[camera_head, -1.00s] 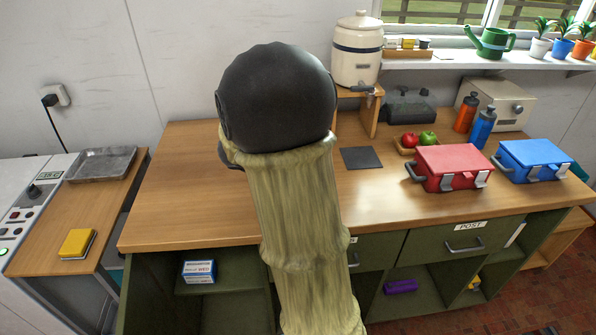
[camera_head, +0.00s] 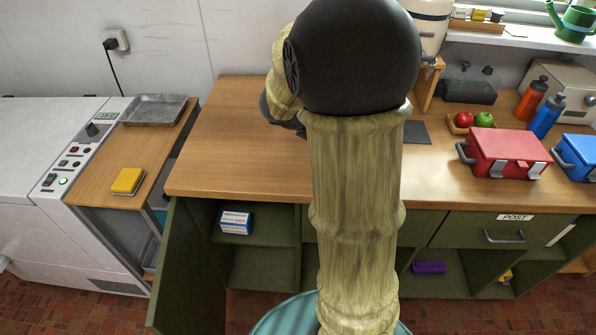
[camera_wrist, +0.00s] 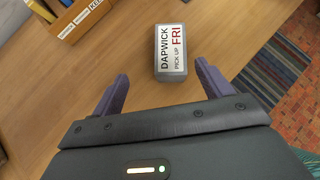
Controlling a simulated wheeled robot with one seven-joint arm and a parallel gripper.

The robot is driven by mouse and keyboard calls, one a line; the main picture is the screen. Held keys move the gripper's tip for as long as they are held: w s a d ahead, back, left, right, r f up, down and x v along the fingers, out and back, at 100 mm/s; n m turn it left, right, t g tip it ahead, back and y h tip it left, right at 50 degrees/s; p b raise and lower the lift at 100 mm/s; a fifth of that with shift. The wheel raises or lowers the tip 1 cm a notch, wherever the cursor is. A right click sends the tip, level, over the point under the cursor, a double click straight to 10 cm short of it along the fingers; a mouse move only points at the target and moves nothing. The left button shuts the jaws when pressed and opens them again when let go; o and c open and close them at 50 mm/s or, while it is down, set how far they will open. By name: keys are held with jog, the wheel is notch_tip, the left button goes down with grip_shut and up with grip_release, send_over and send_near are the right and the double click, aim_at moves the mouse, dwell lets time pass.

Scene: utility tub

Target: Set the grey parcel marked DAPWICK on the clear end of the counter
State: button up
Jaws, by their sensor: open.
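The grey parcel (camera_wrist: 171,70) shows in the wrist view. It lies on a wooden surface, its white label up, reading DAPWICK, PICK UP, FRI. My gripper (camera_wrist: 161,73) is open, its two purple fingers apart. The parcel's near end appears between and beyond the fingertips, nearer the right one; I see no contact. In the head view my arm hides my gripper, and the parcel does not show. The wooden counter (camera_head: 235,125) stands ahead there, its left end bare.
The counter's right part holds a red toolbox (camera_head: 503,150), a blue toolbox (camera_head: 578,155), bottles and a dark mat (camera_head: 416,133). A side surface at left bears a metal tray (camera_head: 153,110) and a yellow block (camera_head: 128,181). A file box (camera_wrist: 78,18) stands top left in the wrist view.

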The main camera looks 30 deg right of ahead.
jog(key=w+a+f+n+t+y, duration=0.1)
jog(key=w+a+n+t+y, duration=0.15)
jog(key=a+n, duration=0.8)
jog(key=w+a+f+n+t+y, duration=0.1)
jog(key=a+n+t+y, duration=0.25)
jog(key=n, duration=1.35)
jog(key=s+a+f+n+g+y, duration=0.1)
jog(key=s+a+f+n+g, duration=0.2)
jog(key=s+n, duration=0.4)
jog(key=s+a+f+n+g+y, duration=0.1)
jog(key=s+a+f+n+g, duration=0.2)
jog(key=s+n, duration=0.5)
jog(key=n, duration=0.6)
jog(key=shift+s+a+f+y, duration=0.2)
jog(key=shift+f+y, duration=0.05)
jog(key=shift+y, duration=0.15)
jog(key=shift+n, duration=0.25)
jog(key=shift+c, duration=0.2)
